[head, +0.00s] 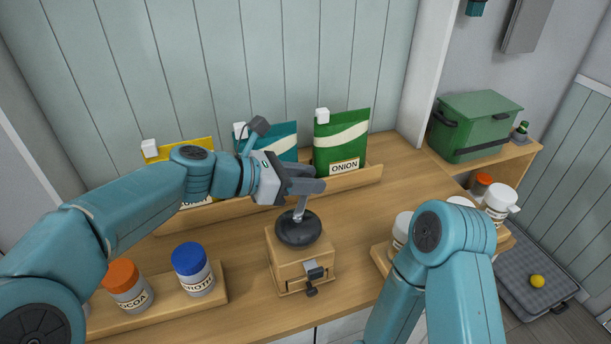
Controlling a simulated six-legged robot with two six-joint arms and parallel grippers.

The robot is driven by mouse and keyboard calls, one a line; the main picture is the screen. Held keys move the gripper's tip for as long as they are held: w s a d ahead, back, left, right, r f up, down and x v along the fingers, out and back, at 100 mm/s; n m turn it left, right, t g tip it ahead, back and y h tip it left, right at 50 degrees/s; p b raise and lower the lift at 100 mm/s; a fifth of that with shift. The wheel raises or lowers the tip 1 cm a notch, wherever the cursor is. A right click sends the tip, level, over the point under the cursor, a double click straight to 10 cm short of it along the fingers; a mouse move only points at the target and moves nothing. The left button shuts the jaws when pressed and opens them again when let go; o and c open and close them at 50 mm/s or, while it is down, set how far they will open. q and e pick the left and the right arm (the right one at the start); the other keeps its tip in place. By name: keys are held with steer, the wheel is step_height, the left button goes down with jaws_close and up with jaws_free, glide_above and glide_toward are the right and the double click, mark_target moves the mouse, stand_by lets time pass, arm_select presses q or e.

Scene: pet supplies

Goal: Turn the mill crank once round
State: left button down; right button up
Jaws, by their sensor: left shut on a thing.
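The mill (302,258) is a wooden box with a dark domed top and a small dark knob on a drawer at its front. It stands upright on the wooden counter near the middle of the head view. A grey metal crank (299,211) rises from the dome. My left gripper (312,180) is above the dome, shut on the crank's upper end, and its fingers hide the crank handle. My right arm comes up at the lower right; its gripper is out of view.
Yellow, teal and green bags (341,143) stand along a ledge behind the mill. Jars (194,269) stand on a wooden rack at front left, and more jars (498,203) at right. A green box (473,126) is at far right. Some bare counter (365,205) lies right of the mill.

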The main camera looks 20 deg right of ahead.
arm_select(q)
steer(key=c, duration=0.8)
jaws_free()
steer(key=v, duration=1.6)
steer(key=shift+a, duration=0.15)
steer(key=shift+s, duration=0.15)
